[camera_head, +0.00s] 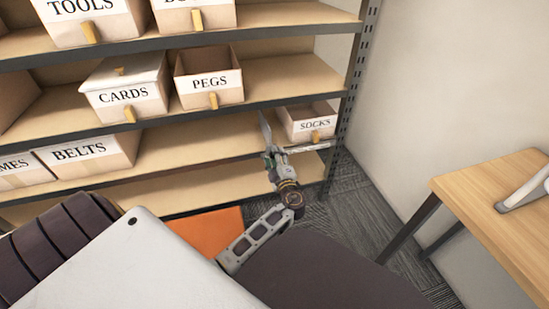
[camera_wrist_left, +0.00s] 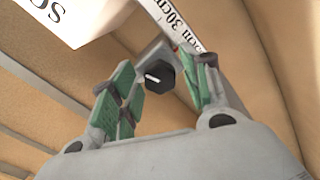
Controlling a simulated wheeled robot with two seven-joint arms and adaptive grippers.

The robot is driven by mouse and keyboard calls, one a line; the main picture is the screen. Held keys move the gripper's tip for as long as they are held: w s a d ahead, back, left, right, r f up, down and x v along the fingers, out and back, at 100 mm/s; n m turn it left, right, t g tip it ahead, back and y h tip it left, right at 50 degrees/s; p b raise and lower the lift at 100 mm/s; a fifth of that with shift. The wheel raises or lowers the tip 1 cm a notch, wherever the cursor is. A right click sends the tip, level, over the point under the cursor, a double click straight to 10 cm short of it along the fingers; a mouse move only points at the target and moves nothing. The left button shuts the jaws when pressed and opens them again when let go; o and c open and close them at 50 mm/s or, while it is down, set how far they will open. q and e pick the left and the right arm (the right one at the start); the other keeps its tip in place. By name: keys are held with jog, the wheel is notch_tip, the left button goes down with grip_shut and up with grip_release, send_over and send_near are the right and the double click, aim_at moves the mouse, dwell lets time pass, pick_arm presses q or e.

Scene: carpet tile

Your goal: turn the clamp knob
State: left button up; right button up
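The clamp knob (camera_wrist_left: 158,77) is a small black faceted knob with a pale mark. It is on a grey clamp (camera_wrist_left: 157,50) on a white rail (camera_wrist_left: 180,25) marked 30cm, in the left wrist view. My left gripper (camera_wrist_left: 165,88) is open, its green-padded fingers on either side of the knob with visible gaps. In the head view the left gripper (camera_head: 271,155) is at the shelf below the SOCKS bin, by the rail (camera_head: 308,148); the knob is too small to make out there. My right gripper is not in view.
The SOCKS bin (camera_head: 308,122) stands just above and right of the gripper. The PEGS bin (camera_head: 208,80) and CARDS bin (camera_head: 127,90) are on the shelf above. A shelf upright (camera_head: 352,82) is to the right, and a wooden table (camera_head: 500,200) stands further right.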

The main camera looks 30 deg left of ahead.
pick_arm(q)
jog(key=shift+s+d, duration=0.1)
dwell(0.3)
jog(key=v, duration=0.7)
jog(key=shift+s, duration=0.2)
dwell(0.6)
